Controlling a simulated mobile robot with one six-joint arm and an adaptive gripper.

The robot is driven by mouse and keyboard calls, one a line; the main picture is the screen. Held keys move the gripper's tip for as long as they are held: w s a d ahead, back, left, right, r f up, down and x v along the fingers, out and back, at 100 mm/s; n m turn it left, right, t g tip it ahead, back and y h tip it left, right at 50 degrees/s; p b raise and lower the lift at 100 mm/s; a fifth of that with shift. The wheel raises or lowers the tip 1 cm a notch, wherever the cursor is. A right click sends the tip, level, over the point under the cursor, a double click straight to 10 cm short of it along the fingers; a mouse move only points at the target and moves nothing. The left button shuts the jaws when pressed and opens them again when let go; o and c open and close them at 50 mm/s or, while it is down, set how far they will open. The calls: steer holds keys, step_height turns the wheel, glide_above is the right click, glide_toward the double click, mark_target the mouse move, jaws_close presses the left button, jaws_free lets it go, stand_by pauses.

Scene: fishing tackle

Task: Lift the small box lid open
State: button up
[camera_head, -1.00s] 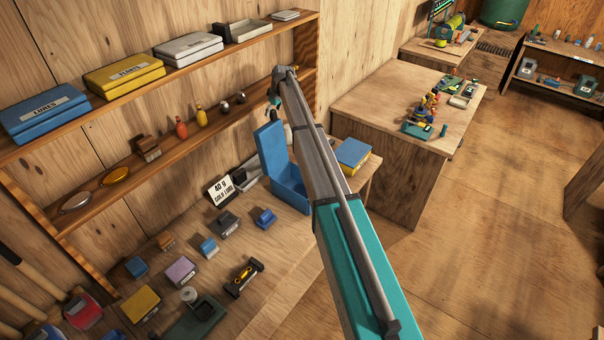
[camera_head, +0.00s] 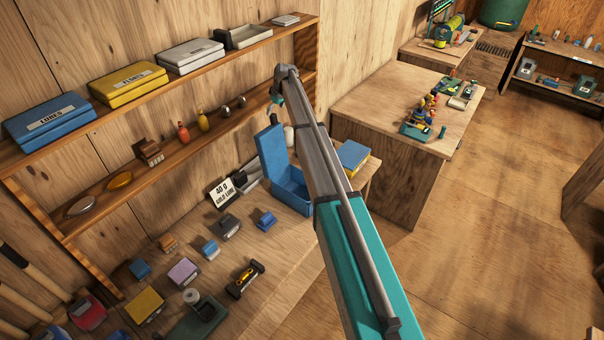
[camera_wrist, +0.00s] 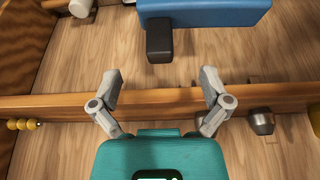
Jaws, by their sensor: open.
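A blue box (camera_head: 292,196) stands on the bench beside my arm, and its tall blue lid (camera_head: 271,152) stands up at its back left, so the box is open. In the wrist view a blue panel (camera_wrist: 215,12) with a dark tab (camera_wrist: 159,42) shows at the top; it appears to be this lid. My gripper (camera_wrist: 160,82) is open, with nothing between its fingers. The fingers are apart from the tab, below it in the picture. In the head view my gripper (camera_head: 277,98) is small, above the lid's top and partly hidden by my wrist.
The lower shelf (camera_wrist: 160,107) crosses the wrist view beneath my fingers, with a metal weight (camera_wrist: 262,122) at right. Closed boxes stand on the upper shelf, including a yellow one (camera_head: 128,84). Several small boxes and a card sign (camera_head: 222,192) lie on the bench.

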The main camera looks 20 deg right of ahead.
steer(key=p+v, duration=0.3)
steer(key=v, duration=0.1)
steer(key=shift+r+p, duration=0.15)
steer(key=shift+p, duration=0.2)
steer(key=shift+w+f, duration=0.55)
steer(key=shift+f, duration=0.2)
steer(key=s+a+f+m+g+b, duration=0.1)
steer(key=s+f+b, duration=0.7)
steer(key=s, duration=0.9)
steer(key=s+a+f+m+g+h+b, duration=0.1)
steer(key=s+f+m+b, duration=0.2)
steer(key=s+f+b, duration=0.5)
steer(key=s+a+f+m+g+h+b, duration=0.1)
steer(key=s+f+m+b, duration=0.2)
steer(key=s, duration=2.5)
step_height(320, 180, down, 5)
steer(key=b, duration=0.5)
steer(key=shift+a, duration=0.15)
